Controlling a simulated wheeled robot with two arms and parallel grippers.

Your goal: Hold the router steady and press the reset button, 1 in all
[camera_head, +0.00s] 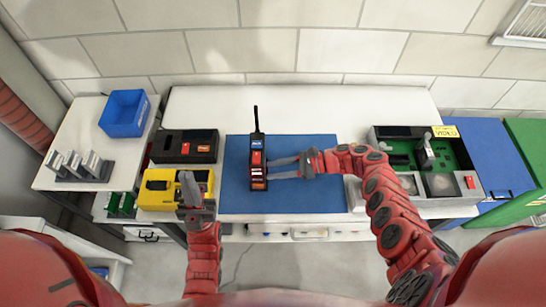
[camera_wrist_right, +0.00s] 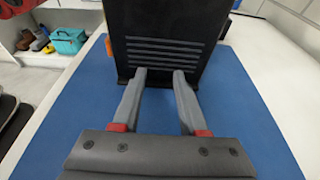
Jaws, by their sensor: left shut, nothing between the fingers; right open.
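The router (camera_head: 257,172) is a narrow black box with an antenna and red and white markings, standing on a blue mat (camera_head: 310,195). In the right wrist view its black vented side (camera_wrist_right: 160,45) fills the top middle. I cannot make out which marking is the reset button. My right gripper (camera_head: 270,169) is open at the router's right side. In the right wrist view its two fingertips (camera_wrist_right: 159,72) point at the vented side; whether they touch it is unclear. My left gripper (camera_head: 188,182) is shut and empty, over the yellow device (camera_head: 160,190) left of the mat.
A black device (camera_head: 184,147) sits behind the yellow one. A blue bin (camera_head: 125,113) and a rack of grey pieces (camera_head: 78,165) are on the left side table. An open case with green boards (camera_head: 401,150) stands right of the mat. The mat's front is clear.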

